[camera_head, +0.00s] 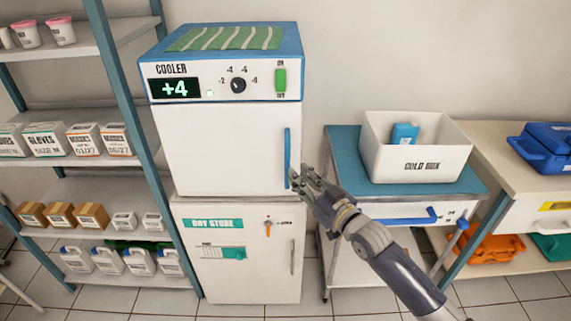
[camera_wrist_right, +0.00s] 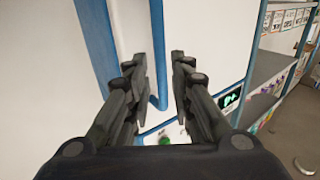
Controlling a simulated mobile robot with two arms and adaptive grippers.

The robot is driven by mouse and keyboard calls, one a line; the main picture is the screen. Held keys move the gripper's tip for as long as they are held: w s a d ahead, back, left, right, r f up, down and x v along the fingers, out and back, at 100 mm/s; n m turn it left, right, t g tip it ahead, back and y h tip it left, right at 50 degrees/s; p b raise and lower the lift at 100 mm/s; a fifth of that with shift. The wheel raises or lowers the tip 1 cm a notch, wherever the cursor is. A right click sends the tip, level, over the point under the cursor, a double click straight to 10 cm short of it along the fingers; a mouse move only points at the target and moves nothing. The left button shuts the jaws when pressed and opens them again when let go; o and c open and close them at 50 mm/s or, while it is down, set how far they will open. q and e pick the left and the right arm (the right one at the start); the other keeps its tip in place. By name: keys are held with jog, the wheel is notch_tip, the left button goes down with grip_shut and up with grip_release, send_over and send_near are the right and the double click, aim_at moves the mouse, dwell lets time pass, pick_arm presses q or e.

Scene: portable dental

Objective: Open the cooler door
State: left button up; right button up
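The cooler (camera_head: 222,72) is a white box with a blue top and a +4 display, standing on the dry store cabinet. Its white door (camera_head: 225,150) is closed. The door's blue vertical handle (camera_head: 287,150) is on the right side. My right gripper (camera_head: 301,180) is open at the handle's lower end, just to its right. In the right wrist view, the handle (camera_wrist_right: 158,98) shows in the gap between the two spread fingers of the gripper (camera_wrist_right: 159,62). I cannot tell whether they touch it. My left gripper is not in view.
The dry store cabinet (camera_head: 238,276) is below the cooler. A shelf rack with boxes and bottles stands close on the left. On the right, a cart (camera_head: 343,158) carries a white cold box (camera_head: 440,171). A blue case (camera_head: 545,146) sits further right.

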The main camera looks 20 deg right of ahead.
aim_at(289, 167)
jog(key=x, duration=0.6)
jog(key=shift+w, duration=0.2)
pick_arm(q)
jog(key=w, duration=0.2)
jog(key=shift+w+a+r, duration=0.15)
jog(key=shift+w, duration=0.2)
pick_arm(e)
jog(key=shift+w+a, duration=0.1)
jog(key=shift+w, duration=0.05)
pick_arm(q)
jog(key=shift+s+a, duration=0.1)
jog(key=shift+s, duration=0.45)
pick_arm(e)
grip_shut()
